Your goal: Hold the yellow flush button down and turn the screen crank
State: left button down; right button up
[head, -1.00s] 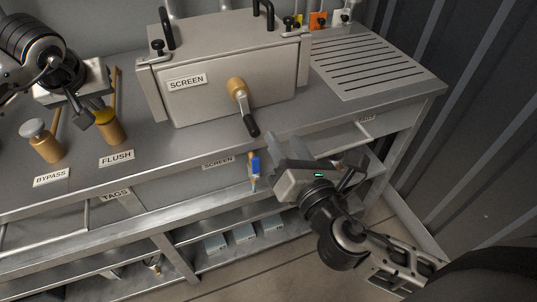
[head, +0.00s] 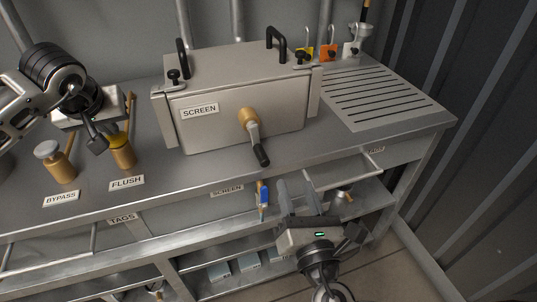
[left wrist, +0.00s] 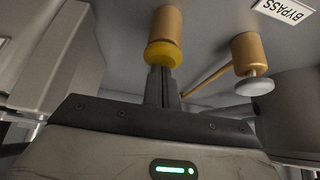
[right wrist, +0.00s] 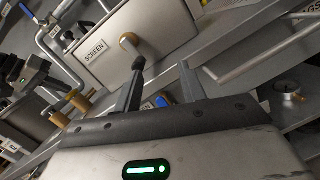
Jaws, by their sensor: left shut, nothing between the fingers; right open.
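The yellow flush button (head: 121,139) tops a brass post behind the FLUSH label. My left gripper (head: 98,146) is shut and empty, with its fingertips at the button; in the left wrist view they meet the yellow cap (left wrist: 162,54). I cannot tell how far it is pressed. The screen crank (head: 254,131) has a brass hub on the front of the SCREEN box (head: 225,120) and a black grip (head: 261,155) hanging down, slightly right. My right gripper (head: 296,183) is open and empty, below and right of the grip, apart from it. The crank also shows in the right wrist view (right wrist: 130,45).
The BYPASS post (head: 55,160) stands left of the flush post. A blue-and-brown object (head: 263,194) hangs at the bench front, close left of my right gripper. A rail (head: 340,170) juts out to its right. The slotted drain plate (head: 370,95) is clear.

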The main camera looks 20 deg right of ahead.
aim_at(259, 145)
jog(key=w+a+f+n+t, duration=0.1)
jog(key=a+f+n+t, duration=0.1)
jog(key=a+t, duration=0.15)
jog(key=shift+g, duration=0.25)
jog(key=x, duration=0.7)
jog(key=a+x, duration=0.1)
jog(key=x, duration=0.3)
jog(key=shift+w+d, duration=0.1)
jog(key=shift+w, duration=0.35)
